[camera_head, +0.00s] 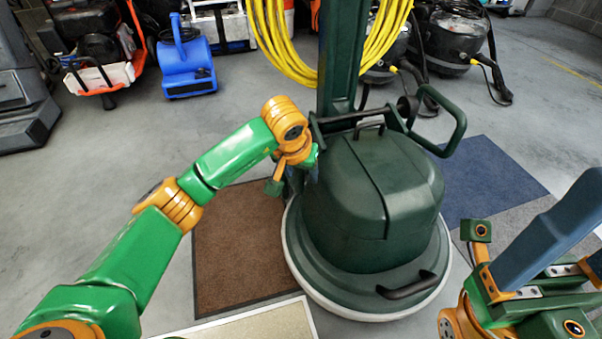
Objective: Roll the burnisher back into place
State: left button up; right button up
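The burnisher is a dark green floor machine (375,205) with a rounded body on a wide round base with a pale rim. It stands upright in the middle, with a tall column (340,60) and a looped side handle (447,125). My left gripper (311,166) is at the upper left side of the body, close beside or against it. Its fingers are mostly hidden, so I cannot tell whether it grips anything. My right gripper (560,235) is at the lower right, apart from the burnisher. Its blue-grey fingers run out of the picture, and their tips are not visible.
A brown mat (235,250) lies left of the base, a blue mat (492,170) to its right, and a pale mat (265,325) in front. A yellow cable (275,50) hangs behind. A blue blower (186,65) and black vacuums (452,40) stand behind. Grey floor is clear at left.

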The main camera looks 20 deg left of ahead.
pick_arm(q)
grip_shut()
dwell(1.3)
